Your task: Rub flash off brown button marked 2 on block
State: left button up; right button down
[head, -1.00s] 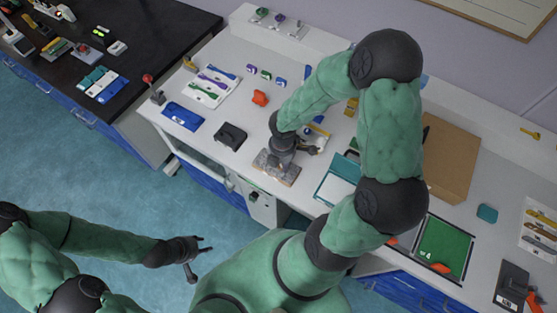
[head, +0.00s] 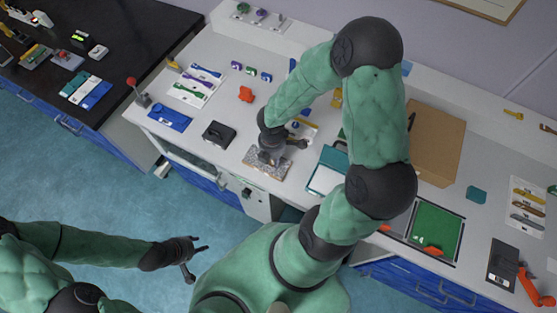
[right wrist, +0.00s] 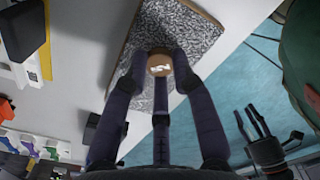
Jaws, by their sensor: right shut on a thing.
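The block (head: 279,170) has a speckled grey rough top and lies near the front edge of the bench. It also shows in the right wrist view (right wrist: 196,34), with a tan side. My right gripper (head: 268,159) points down over it. In the right wrist view my right gripper (right wrist: 160,58) is shut on the brown button (right wrist: 158,70), whose face bears a white mark that looks like a 2. The button is against or just above the rough top; I cannot tell which. My left gripper (head: 203,257) is open and empty over the floor, away from the bench.
A black box (head: 218,134) and an orange piece (head: 246,94) lie left of the block. A teal-edged tray (head: 326,178) is close on its right. A blue item (head: 169,118) lies further left. Bare bench shows between the black box and the block.

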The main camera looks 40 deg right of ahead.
aim_at(254, 154)
jog(key=shift+w+a, duration=0.25)
jog(key=shift+w, duration=0.4)
jog(key=shift+w+a, duration=0.25)
jog(key=shift+w, duration=0.35)
jog(key=shift+w+a, duration=0.25)
jog(key=shift+w, duration=0.4)
jog(key=shift+w+a+p, duration=0.25)
jog(key=shift+w+a, duration=0.1)
jog(key=shift+w, duration=0.55)
jog(key=shift+w+a+p, duration=0.2)
jog(key=shift+w+a, duration=0.1)
jog(key=shift+w, duration=0.55)
notch_tip(254, 154, up, 7)
jog(key=p, duration=0.6)
